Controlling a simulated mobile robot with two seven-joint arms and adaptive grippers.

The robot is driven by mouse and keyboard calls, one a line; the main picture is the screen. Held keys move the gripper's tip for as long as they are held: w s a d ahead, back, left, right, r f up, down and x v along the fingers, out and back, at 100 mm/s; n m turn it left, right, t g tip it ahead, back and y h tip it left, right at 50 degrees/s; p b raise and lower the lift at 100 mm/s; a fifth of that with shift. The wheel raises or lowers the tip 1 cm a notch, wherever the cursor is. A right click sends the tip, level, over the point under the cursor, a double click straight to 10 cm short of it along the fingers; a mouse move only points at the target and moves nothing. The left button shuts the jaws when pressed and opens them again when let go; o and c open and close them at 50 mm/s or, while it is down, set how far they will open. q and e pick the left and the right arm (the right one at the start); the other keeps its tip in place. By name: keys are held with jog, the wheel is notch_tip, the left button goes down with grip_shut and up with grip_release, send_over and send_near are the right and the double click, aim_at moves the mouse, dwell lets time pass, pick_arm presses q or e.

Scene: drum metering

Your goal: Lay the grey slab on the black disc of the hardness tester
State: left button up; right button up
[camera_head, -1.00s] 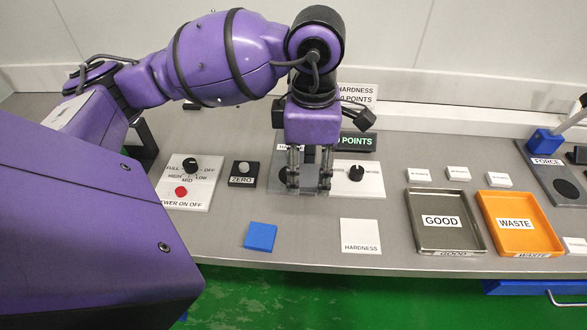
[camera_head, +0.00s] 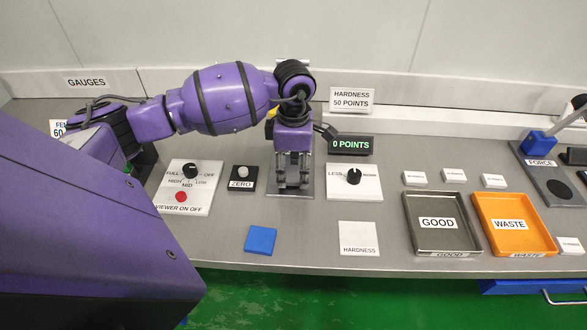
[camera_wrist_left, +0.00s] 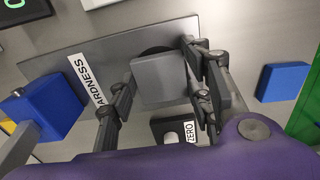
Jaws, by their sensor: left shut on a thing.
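The grey slab (camera_wrist_left: 160,80) is held between the fingers of my left gripper (camera_wrist_left: 162,92), which is shut on it. In the head view my left gripper (camera_head: 293,182) is over the plate of the hardness tester (camera_head: 290,193), and the slab cannot be made out there. In the left wrist view the black disc (camera_wrist_left: 152,50) shows as a dark rim behind the slab, which covers most of it. I cannot tell whether the slab touches the disc. The tester's plate (camera_wrist_left: 140,38) bears a HARDNESS label. My right gripper is not in view.
A ZERO button box (camera_head: 242,178) stands just left of the tester, a LESS/MORE knob panel (camera_head: 355,182) just right. A blue slab (camera_head: 260,239) and white HARDNESS card (camera_head: 359,238) lie in front. GOOD (camera_head: 440,245) and WASTE (camera_head: 520,247) trays stand to the right.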

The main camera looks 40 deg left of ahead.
aim_at(293, 173)
pick_arm(q)
jog(key=shift+f, duration=0.2)
jog(key=shift+f, duration=0.1)
jog(key=shift+f, duration=0.15)
jog(key=o, duration=1.1)
jog(key=shift+o, duration=0.2)
notch_tip(293, 173, up, 12)
jog(key=shift+r, duration=0.25)
